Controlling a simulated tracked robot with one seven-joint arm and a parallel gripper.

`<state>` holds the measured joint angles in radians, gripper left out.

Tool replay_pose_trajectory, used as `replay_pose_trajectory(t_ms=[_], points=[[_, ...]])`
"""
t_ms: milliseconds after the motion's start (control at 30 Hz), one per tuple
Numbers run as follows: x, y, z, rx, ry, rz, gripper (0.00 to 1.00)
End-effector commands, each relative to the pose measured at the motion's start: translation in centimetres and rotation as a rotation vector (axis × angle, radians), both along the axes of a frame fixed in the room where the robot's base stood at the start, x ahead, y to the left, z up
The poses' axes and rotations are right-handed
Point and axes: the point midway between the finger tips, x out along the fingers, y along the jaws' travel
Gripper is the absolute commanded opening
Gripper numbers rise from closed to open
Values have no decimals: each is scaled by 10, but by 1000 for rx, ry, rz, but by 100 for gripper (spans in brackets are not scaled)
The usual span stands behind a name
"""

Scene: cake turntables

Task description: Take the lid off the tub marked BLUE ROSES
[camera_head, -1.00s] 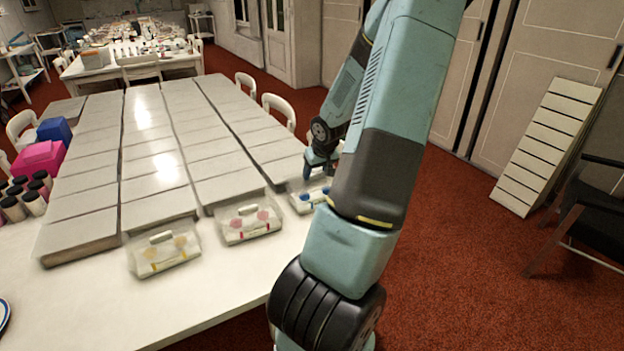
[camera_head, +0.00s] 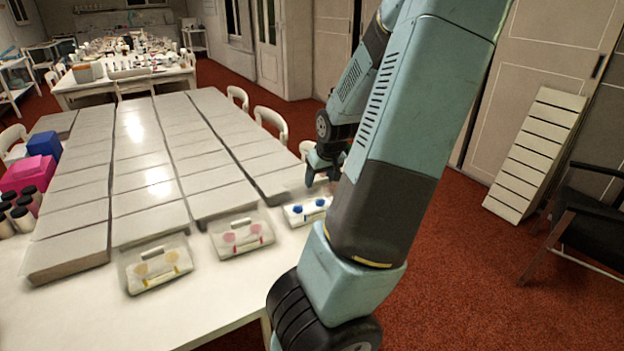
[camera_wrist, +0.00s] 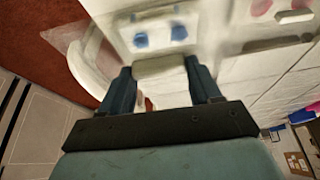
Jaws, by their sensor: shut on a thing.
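The tub with blue roses (camera_head: 307,211) stands on the white table at the right end of a row of three tubs. Its blue flowers look clear and vivid, and they also show in the wrist view (camera_wrist: 158,36). My gripper (camera_head: 325,172) is above this tub, apart from it. In the wrist view my gripper (camera_wrist: 160,74) is shut on the pale handle of a see-through lid (camera_wrist: 160,67). The lid is blurred, and its edges are hard to make out. Lettering on the tubs is too small to read.
A tub with pink roses (camera_head: 242,237) and a tub with yellow roses (camera_head: 158,268) stand to the left, lids on. Grey slabs (camera_head: 150,185) fill the table behind them. A white chair (camera_head: 272,122) stands beside the table.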

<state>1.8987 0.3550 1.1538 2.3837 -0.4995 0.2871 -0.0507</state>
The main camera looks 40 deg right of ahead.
Motion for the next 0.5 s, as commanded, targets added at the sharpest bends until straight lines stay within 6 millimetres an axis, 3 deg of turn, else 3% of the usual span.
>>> replay_pose_trajectory(t_ms=[500], points=[[-34, 11, 15, 1, 0, -4, 34]])
